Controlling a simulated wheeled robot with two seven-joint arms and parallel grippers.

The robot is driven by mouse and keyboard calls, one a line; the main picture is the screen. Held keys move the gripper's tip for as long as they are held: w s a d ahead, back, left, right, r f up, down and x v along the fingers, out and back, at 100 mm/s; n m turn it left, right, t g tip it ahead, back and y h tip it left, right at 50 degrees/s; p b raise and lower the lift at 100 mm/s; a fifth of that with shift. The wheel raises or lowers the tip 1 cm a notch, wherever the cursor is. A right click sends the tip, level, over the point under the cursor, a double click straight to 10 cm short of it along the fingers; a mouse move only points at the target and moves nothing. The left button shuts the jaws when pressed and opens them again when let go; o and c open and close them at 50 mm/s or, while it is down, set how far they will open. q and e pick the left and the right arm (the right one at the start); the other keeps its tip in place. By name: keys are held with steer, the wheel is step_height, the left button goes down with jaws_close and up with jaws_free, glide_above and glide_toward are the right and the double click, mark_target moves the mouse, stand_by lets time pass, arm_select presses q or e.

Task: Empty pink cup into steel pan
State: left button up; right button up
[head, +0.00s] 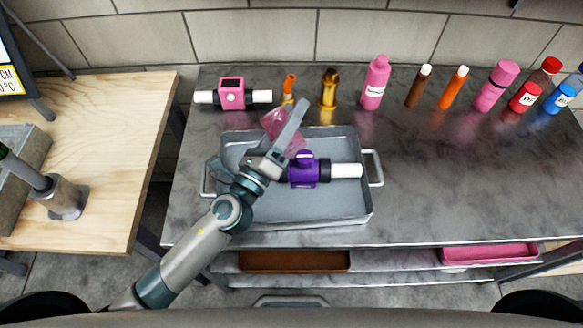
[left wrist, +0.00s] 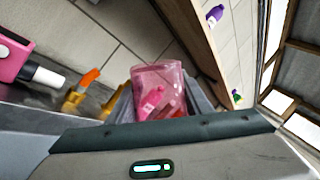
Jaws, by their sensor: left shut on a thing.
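The translucent pink cup (head: 283,124) is tilted above the back of the steel pan (head: 345,212) in the head view. My left gripper (head: 289,127) is shut on the cup, one finger crossing in front of it. In the left wrist view the cup (left wrist: 157,78) sits between the fingers, with pink and red shapes showing in or through it. I cannot tell which. A purple part with a white end (head: 303,169) lies in the pan, partly behind my gripper. My right gripper is not in view.
Behind the pan stand a pink device (head: 231,93), an orange item (head: 289,87), a gold bottle (head: 329,88) and a pink bottle (head: 375,82). More bottles stand at the back right. The grey counter (head: 450,190) right of the pan is clear. A wooden table (head: 110,150) is at left.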

arm_select(q)
steer(key=n+p, duration=0.1)
steer(key=w+a+f+n+y+p, duration=0.1)
steer(key=n, duration=0.1)
steer(key=n+p, duration=0.1)
steer(key=n, duration=0.1)
steer(key=shift+w+a+f+g+y, duration=0.15)
steer(key=shift+w+a+g+y, duration=0.15)
steer(key=shift+w+y, duration=0.1)
steer(key=shift+s+f, duration=0.1)
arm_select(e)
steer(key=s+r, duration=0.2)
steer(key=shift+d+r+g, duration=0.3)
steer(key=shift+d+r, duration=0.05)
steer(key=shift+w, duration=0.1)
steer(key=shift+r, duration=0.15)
